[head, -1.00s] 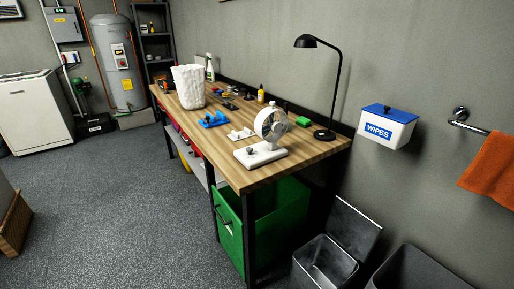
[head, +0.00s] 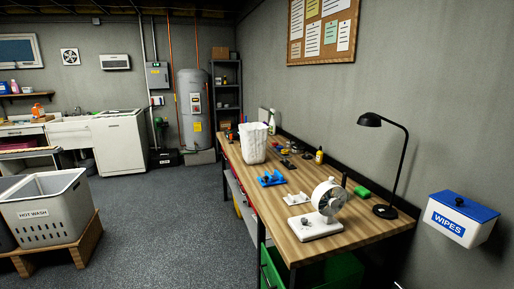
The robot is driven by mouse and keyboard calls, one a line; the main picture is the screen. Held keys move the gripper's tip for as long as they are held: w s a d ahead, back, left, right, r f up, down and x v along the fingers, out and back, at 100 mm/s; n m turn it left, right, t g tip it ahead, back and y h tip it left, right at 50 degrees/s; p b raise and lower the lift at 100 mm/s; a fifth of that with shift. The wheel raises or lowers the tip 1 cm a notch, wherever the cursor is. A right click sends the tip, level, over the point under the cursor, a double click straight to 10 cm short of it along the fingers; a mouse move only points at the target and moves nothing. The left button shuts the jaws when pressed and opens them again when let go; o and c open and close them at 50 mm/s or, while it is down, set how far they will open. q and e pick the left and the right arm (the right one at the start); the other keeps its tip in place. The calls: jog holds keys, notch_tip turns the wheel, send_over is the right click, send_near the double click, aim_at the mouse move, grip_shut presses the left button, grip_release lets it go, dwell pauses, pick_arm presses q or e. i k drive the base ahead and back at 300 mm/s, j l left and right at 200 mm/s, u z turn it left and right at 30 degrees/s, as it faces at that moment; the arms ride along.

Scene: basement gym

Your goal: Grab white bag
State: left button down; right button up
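A white bag (head: 253,143) with a crinkled surface stands upright on the wooden workbench (head: 300,234), towards its far left part. A blue tool (head: 271,179) lies in front of it, and small dark items lie to its right. Neither of my grippers shows in the head view. Nothing is seen holding the bag.
A grey laundry basket (head: 47,208) sits on a wooden platform at left. The floor between is clear.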

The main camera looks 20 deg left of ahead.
aim_at(253, 136)
jog(key=i+j, duration=0.25)
jog(key=j, duration=0.25)
jog(key=i+j, duration=0.25)
jog(key=j, duration=0.25)
jog(key=i+j, duration=0.25)
jog(key=j, duration=0.25)
jog(key=i+j+z, duration=0.1)
jog(key=i+j, duration=0.15)
jog(key=j, duration=0.25)
jog(key=i+j, duration=0.25)
jog(key=j, duration=0.3)
jog(key=i+j, duration=0.2)
jog(key=j, duration=0.3)
jog(key=i+j, duration=0.25)
jog(key=j, duration=0.3)
jog(key=i+j+z, duration=0.1)
jog(key=i+j, duration=0.15)
jog(key=j, duration=0.25)
